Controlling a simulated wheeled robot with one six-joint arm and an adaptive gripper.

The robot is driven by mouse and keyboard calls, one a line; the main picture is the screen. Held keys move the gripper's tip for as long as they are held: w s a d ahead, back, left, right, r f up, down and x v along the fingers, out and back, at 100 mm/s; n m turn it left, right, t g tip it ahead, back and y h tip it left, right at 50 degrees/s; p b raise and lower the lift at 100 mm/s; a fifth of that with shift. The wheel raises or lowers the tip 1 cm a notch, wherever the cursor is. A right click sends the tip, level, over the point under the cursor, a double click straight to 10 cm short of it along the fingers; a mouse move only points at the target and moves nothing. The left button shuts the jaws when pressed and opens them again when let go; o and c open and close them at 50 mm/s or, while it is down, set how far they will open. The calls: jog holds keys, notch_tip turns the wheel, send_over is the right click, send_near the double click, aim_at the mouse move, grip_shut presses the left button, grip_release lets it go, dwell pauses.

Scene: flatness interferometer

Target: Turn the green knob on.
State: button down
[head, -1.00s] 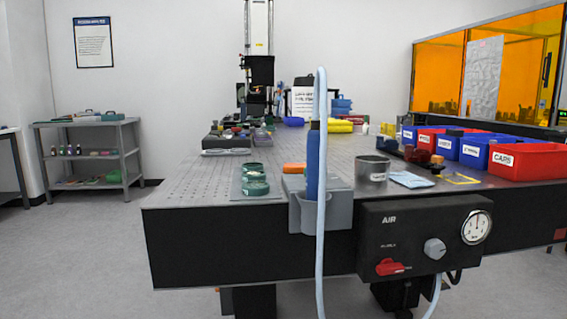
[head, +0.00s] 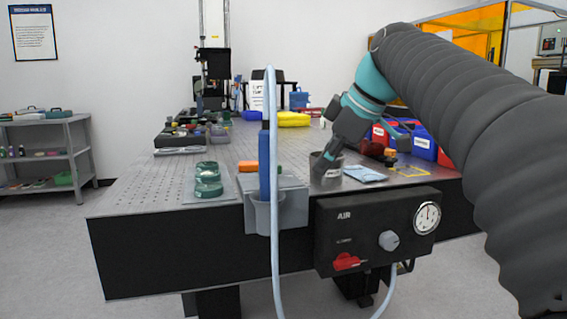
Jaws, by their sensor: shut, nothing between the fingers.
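I cannot make out a knob that is clearly green. The black AIR panel (head: 375,228) on the front of the table carries a round grey knob (head: 389,240), a red lever (head: 346,262) and a white dial gauge (head: 427,217). Green round pieces (head: 208,180) sit on a plate at the table's left front; I cannot tell that any is a knob. My gripper (head: 321,171) is shut and empty. It points down at the grey metal cup (head: 337,178), above and left of the panel, and overlaps it in view. Whether they touch is unclear.
A blue-handled tool (head: 264,165) with a pale hose stands in a grey holder (head: 291,210) left of the panel. A blue cloth (head: 365,173) lies right of the cup. Red and blue bins (head: 421,145) are partly behind my arm. Floor in front is open.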

jog(key=w+a+r+n+y, duration=0.1)
jog(key=w+a+r+n, duration=0.1)
jog(key=w+r+n, duration=0.25)
jog(key=shift+g, duration=0.3)
jog(key=x, duration=0.3)
jog(key=b+x, duration=0.1)
jog(key=x, duration=0.5)
jog(key=shift+s+f+b, duration=0.25)
jog(key=shift+f+b, duration=0.1)
jog(key=shift+b, duration=0.05)
jog(key=w, duration=0.1)
jog(key=w+a+p, duration=0.1)
jog(key=w, duration=0.1)
jog(key=shift+w+a+f, duration=0.1)
jog(key=shift+w+a, duration=0.1)
jog(key=shift+w, duration=0.35)
jog(key=shift+a+n, duration=0.1)
jog(key=shift+n, duration=0.25)
